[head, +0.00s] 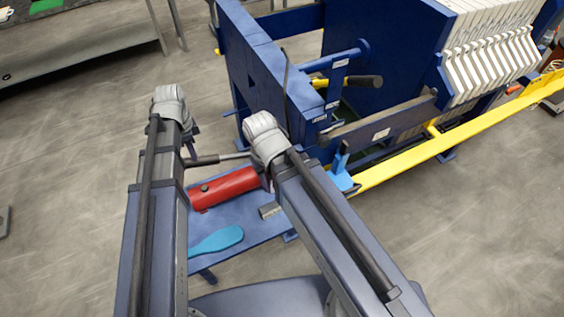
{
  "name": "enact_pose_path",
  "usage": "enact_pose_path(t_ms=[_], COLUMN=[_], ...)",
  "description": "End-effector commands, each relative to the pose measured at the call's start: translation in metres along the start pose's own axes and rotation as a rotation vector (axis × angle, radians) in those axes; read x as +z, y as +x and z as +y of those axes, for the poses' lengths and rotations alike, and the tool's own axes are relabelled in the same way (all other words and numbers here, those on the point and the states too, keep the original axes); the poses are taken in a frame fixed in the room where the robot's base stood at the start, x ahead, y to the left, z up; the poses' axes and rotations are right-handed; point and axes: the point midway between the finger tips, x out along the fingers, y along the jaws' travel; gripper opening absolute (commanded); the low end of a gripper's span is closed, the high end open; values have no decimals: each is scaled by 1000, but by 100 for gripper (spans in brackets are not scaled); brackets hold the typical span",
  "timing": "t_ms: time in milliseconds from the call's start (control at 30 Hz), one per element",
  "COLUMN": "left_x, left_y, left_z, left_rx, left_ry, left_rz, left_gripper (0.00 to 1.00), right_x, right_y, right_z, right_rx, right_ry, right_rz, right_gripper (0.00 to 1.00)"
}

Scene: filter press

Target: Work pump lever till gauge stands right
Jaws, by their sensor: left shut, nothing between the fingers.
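A red cylinder (225,188), which looks like the pump body, lies on a blue bench plate between my two arms. A dark-gripped rod (205,160), which looks like the pump lever, runs just above it toward the right, where my right arm covers its end. My left gripper (192,149) is partly hidden beside my left arm's wrist. It is shut and empty, close to the dark grip of the rod; I cannot tell whether they touch. My right gripper is hidden behind its own arm. I cannot make out a gauge face in this view.
The blue press frame (245,55) with white plates (490,60) stands behind. A yellow rail (440,142) runs along its near side. A yellow-and-black handle (362,82) sticks out. A light-blue paddle (217,240) lies on the bench plate.

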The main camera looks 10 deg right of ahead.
Motion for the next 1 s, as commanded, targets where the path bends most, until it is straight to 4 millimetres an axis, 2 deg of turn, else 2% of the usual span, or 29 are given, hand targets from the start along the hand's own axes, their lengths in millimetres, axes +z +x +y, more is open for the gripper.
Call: enact_pose_path(t_ms=[33, 100, 633, 867, 1000], left_x=[1, 2, 13, 11, 8], left_y=[14, 24, 94, 71, 46], left_z=[0, 0, 0, 0, 0], left_rx=[0, 0, 0, 0, 0], left_ry=[0, 0, 0, 1, 1], left_rz=[1, 1, 2, 2, 2], left_gripper=[0, 0, 0, 0, 0], right_x=[-1, -2, -6, -4, -3], right_y=[14, 24, 93, 70, 45], right_z=[-1, -2, -8, -6, -4], right_rx=[0, 0, 3, 2, 1], right_ry=[1, 1, -13, -11, -6], right_rz=[1, 1, 1, 1, 1], right_gripper=[50, 50, 50, 50, 50])
